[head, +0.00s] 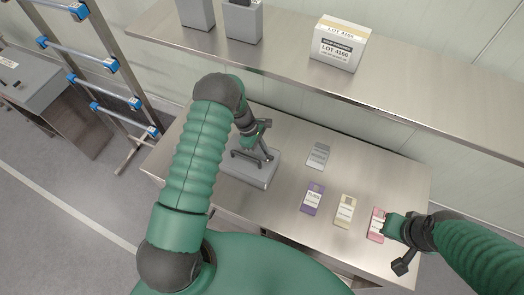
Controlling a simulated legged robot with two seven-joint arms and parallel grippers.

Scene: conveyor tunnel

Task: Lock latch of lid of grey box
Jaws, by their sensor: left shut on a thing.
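The grey box (262,180) sits on the steel table at its left part, and its top is partly covered by my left arm and gripper. A dark bar-like part, seemingly the latch (242,155), shows on top of the box. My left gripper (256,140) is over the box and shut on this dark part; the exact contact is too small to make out. Whether the lid is locked cannot be told. My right gripper (396,245) is low at the table's right end, beside a pink card; its finger gap is unclear.
Several flat packets lie on the table (290,230): grey (318,155), purple (312,199), cream (345,211) and pink (376,224). A shelf (430,110) above holds a white carton (338,43) and two grey bins (243,20). A blue-jointed frame (100,70) stands left.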

